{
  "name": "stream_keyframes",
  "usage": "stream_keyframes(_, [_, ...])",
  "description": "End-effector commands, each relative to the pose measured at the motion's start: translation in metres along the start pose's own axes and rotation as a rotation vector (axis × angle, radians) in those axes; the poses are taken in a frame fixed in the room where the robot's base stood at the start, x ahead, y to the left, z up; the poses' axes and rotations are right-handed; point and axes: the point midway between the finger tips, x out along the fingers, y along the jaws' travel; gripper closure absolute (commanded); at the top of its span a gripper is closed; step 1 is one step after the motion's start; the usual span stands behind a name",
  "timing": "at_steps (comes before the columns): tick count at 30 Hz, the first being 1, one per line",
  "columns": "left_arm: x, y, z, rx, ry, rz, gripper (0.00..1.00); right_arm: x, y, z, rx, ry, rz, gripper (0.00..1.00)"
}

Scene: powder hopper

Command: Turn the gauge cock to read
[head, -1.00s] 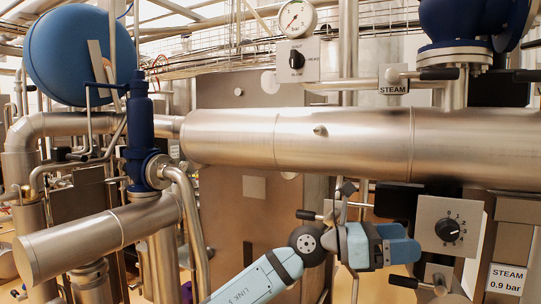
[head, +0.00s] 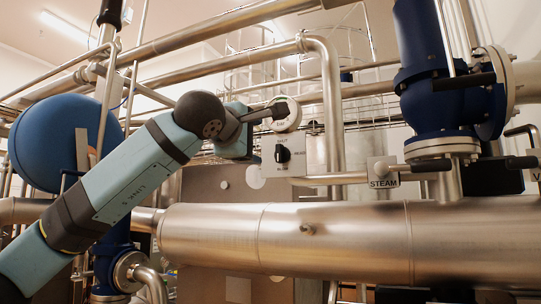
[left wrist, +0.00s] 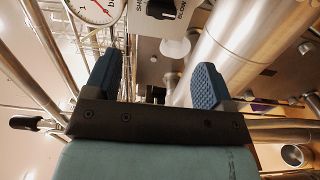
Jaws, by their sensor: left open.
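The gauge cock is a black knob (head: 283,154) on a pale plate, with SHUT above it and READ to its right in the head view. Its pointer setting is too small to tell. The knob also shows at the top edge of the left wrist view (left wrist: 161,9), with the round white gauge (left wrist: 98,8) beside it. In the head view the gauge (head: 287,115) is partly covered by my wrist. My left gripper (left wrist: 155,84) is open and empty, its blue fingers apart, short of the plate and not touching the knob. In the head view its fingertips are hard to make out. My right gripper is not in view.
A thick steel pipe (head: 340,240) runs across below the plate. A valve marked STEAM (head: 383,172) and a dark blue valve body (head: 440,100) stand to the right. A blue round vessel (head: 50,140) is behind my arm. A vertical pipe (head: 331,110) rises right of the gauge.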

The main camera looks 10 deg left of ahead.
Motion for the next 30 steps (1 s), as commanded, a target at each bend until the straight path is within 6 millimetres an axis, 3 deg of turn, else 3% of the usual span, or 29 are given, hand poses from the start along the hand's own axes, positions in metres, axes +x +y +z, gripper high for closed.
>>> stream_keyframes(18, [0.113,0.002,0.002,-0.004,-0.004,-0.004,0.23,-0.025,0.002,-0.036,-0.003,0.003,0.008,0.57])
stream_keyframes(24, [0.131,0.0,0.002,-0.004,-0.005,-0.003,0.23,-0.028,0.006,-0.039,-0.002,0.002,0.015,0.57])
stream_keyframes(30, [0.135,-0.002,0.001,-0.003,-0.004,-0.002,0.23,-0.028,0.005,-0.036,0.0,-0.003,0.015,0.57])
